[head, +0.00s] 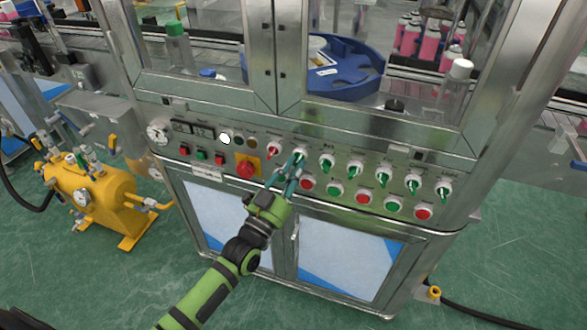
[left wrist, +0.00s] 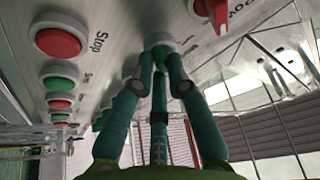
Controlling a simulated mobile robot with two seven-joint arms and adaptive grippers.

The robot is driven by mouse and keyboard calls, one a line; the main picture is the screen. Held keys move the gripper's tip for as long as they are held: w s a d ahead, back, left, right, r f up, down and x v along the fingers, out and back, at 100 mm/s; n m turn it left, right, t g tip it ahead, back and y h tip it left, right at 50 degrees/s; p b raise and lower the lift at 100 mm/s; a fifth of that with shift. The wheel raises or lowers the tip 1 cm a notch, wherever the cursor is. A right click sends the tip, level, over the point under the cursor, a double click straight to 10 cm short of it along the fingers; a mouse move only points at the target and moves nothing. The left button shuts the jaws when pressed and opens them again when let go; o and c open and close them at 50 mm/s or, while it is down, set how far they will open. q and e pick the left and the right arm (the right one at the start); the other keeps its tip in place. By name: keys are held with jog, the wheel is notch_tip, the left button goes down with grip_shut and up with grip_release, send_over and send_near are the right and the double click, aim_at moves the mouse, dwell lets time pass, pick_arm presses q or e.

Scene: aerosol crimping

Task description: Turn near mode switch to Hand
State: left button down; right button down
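A row of selector switches runs along the steel cabinet's sloping panel. A green-handled switch (head: 300,154) stands right of a red-handled one (head: 272,150) in the head view. My left gripper (head: 292,168) reaches up to this green switch. In the left wrist view its teal fingers (left wrist: 160,72) converge around the green switch (left wrist: 160,48), and partly hide it. I cannot tell whether they press on it. The red-handled switch (left wrist: 214,10) shows beside it at the top. The Hand marking is not readable. My right gripper is not in view.
A red Stop button (left wrist: 60,42) is close to the fingers. Several red and green push buttons (head: 363,198) lie below the switches, and a red emergency stop (head: 245,170) is to the left. A yellow tank (head: 92,200) stands left of the cabinet.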

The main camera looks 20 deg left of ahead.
pick_arm(q)
jog(key=shift+n+y, duration=0.3)
jog(key=shift+n, duration=0.2)
jog(key=shift+d+r+n+t+y+p, duration=0.15)
jog(key=shift+n+y+p, duration=0.25)
jog(key=shift+n+y, duration=1.65)
jog(key=shift+d+n+t+y+p, duration=0.15)
jog(key=shift+n+y+p, duration=0.4)
jog(key=shift+n, duration=2.8)
jog(key=shift+d+r+n+y+p, duration=0.1)
jog(key=shift+d+n+y+p, duration=0.15)
jog(key=shift+n+y, duration=1.8)
jog(key=shift+n+h, duration=0.45)
jog(key=shift+n, duration=0.5)
jog(key=c, duration=1.2)
grip_release()
